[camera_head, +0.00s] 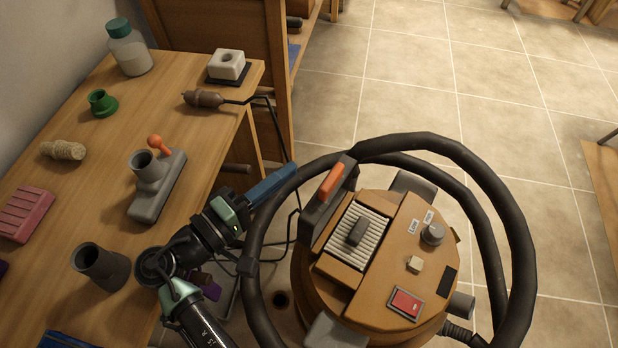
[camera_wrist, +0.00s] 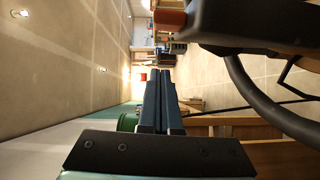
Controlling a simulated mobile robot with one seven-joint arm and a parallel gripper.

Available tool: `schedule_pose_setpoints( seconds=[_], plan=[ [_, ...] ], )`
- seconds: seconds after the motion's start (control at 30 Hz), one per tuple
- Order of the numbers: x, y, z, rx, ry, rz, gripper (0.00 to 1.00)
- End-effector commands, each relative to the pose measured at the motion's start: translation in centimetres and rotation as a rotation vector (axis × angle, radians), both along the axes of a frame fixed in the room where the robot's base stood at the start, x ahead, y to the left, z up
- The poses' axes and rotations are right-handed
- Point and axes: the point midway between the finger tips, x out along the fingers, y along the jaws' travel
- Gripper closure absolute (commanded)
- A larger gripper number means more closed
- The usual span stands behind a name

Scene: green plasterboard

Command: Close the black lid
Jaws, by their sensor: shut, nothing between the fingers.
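The black lid (camera_head: 312,219) stands raised on the left side of a round, wood-coloured machine (camera_head: 395,262), with an orange handle (camera_head: 330,182) on it. To the right of the lid, a pale ribbed filter (camera_head: 340,246) with a dark grip lies uncovered. My gripper (camera_head: 285,173) is left of the lid, apart from it, with its blue fingers together and empty. In the wrist view the shut fingers (camera_wrist: 161,78) point ahead. A dark part, seemingly the lid (camera_wrist: 240,22), and an orange part, seemingly its handle (camera_wrist: 171,18), show at the upper right.
A thick black hose (camera_head: 505,235) loops around the machine and passes close to my gripper. The wooden table (camera_head: 112,190) at left holds a grey nozzle (camera_head: 160,185), a grey cup (camera_head: 100,265), a bottle (camera_head: 130,50) and other items. Tiled floor (camera_head: 440,70) lies clear beyond.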

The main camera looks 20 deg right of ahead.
Motion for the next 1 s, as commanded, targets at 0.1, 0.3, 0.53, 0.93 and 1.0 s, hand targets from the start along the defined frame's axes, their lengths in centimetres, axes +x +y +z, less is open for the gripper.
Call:
schedule_pose_setpoints(
  seconds=[0.1, 0.3, 0.53, 0.93, 1.0],
  plan=[
    [0.1, -2.0, -0.2, 0.002, 0.002, -0.002, 1.00],
    [-1.9, -3.3, -0.3, 0.001, 0.002, 0.000, 1.00],
    [-2.6, -3.8, -0.3, 0.001, 0.000, 0.001, 1.00],
    [-2.5, -3.9, -0.3, 0.005, -0.007, 0.001, 1.00],
    [-2.4, -4.0, -0.2, 0.012, -0.017, 0.001, 1.00]
  ],
)
